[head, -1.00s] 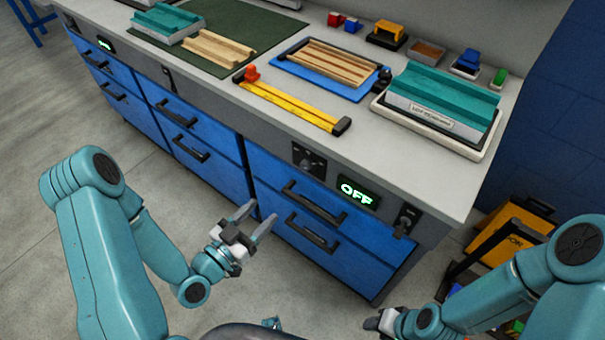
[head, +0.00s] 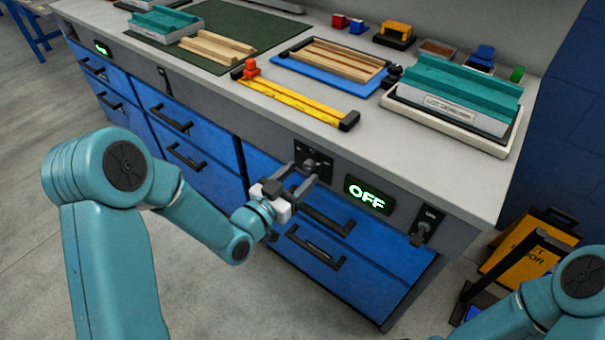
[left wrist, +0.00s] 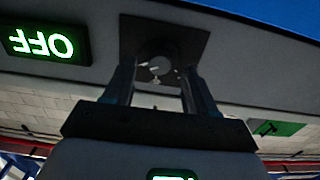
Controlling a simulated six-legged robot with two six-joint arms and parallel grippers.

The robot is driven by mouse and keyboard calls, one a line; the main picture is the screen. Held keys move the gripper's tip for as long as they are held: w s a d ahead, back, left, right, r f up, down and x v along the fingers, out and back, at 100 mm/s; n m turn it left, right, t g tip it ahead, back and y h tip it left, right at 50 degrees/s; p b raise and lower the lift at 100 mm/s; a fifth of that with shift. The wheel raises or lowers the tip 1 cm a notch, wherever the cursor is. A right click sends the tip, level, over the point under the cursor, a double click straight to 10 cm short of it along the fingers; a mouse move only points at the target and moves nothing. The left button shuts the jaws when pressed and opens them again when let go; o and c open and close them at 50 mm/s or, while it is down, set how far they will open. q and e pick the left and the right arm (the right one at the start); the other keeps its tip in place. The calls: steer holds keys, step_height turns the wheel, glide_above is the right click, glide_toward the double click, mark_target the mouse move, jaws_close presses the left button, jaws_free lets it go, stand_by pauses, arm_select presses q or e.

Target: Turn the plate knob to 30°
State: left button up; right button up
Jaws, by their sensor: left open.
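The plate knob sits on a dark square plate (head: 316,154) on the grey front strip of the bench, above the blue drawers. In the left wrist view the round knob (left wrist: 160,66) shows upside down between my two fingers, with dark gaps at its sides. My left gripper (head: 305,173) is open at the plate, and its fingers point at the knob. In the left wrist view the fingers of my left gripper (left wrist: 160,85) flank the knob. I cannot read the knob's angle. My right gripper is out of view; only part of my right arm shows.
A lit OFF display (head: 369,194) is right of the knob, and a switch (head: 425,227) is further right. Drawer handles (head: 326,213) stick out just below.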

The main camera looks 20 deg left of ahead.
arm_select(q)
steer(key=shift+x, duration=1.05)
jaws_close()
